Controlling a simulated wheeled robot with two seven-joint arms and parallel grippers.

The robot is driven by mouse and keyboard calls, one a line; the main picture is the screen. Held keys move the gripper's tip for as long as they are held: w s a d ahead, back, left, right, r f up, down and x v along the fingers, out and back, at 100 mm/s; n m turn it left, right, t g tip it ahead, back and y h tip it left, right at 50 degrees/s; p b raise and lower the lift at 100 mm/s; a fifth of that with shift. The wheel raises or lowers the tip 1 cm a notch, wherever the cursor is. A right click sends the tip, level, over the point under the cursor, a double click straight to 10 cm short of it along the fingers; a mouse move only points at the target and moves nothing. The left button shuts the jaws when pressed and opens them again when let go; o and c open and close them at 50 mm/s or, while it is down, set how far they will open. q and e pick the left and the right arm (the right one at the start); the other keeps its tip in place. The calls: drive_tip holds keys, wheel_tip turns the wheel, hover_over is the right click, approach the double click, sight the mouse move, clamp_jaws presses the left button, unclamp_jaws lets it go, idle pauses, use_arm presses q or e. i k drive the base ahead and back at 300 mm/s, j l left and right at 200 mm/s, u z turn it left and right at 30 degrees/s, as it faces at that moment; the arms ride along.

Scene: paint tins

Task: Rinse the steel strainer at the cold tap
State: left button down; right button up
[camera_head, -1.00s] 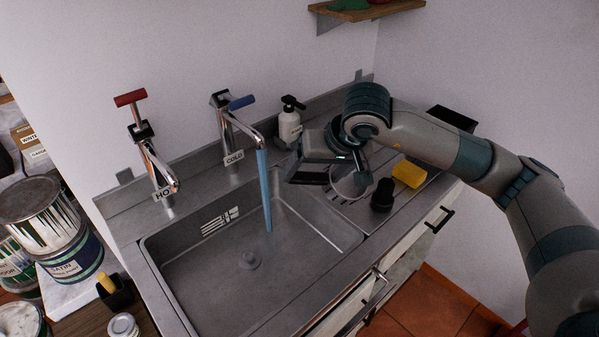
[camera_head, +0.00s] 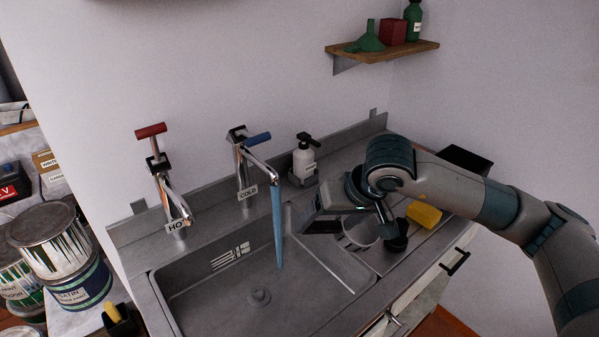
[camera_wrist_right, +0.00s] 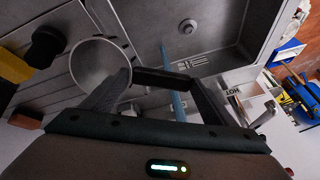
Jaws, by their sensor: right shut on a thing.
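The steel strainer (camera_head: 362,232) is a round, pale metal bowl at the right of the sink, over the drainboard side. In the right wrist view the strainer (camera_wrist_right: 100,68) shows as a ring beside the jaws. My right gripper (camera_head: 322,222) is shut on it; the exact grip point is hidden. The cold tap (camera_head: 248,170) has a blue lever and a "COLD" label. A blue stream of water (camera_head: 278,225) falls from its spout into the sink (camera_head: 215,290). The strainer is apart from the stream, to its right. My left gripper is out of view.
The hot tap (camera_head: 163,185) with a red lever stands left. A soap bottle (camera_head: 304,160) stands behind my gripper. A black object (camera_head: 397,238) and yellow sponge (camera_head: 425,214) are right of the strainer. Paint tins (camera_head: 62,255) stand far left. The sink bowl is mostly clear.

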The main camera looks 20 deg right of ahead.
sight(252, 140)
drive_tip(key=k+j, duration=0.15)
drive_tip(key=k, duration=0.25)
drive_tip(key=k+j, duration=0.1)
drive_tip(key=k, duration=0.3)
drive_tip(key=z, duration=1.5)
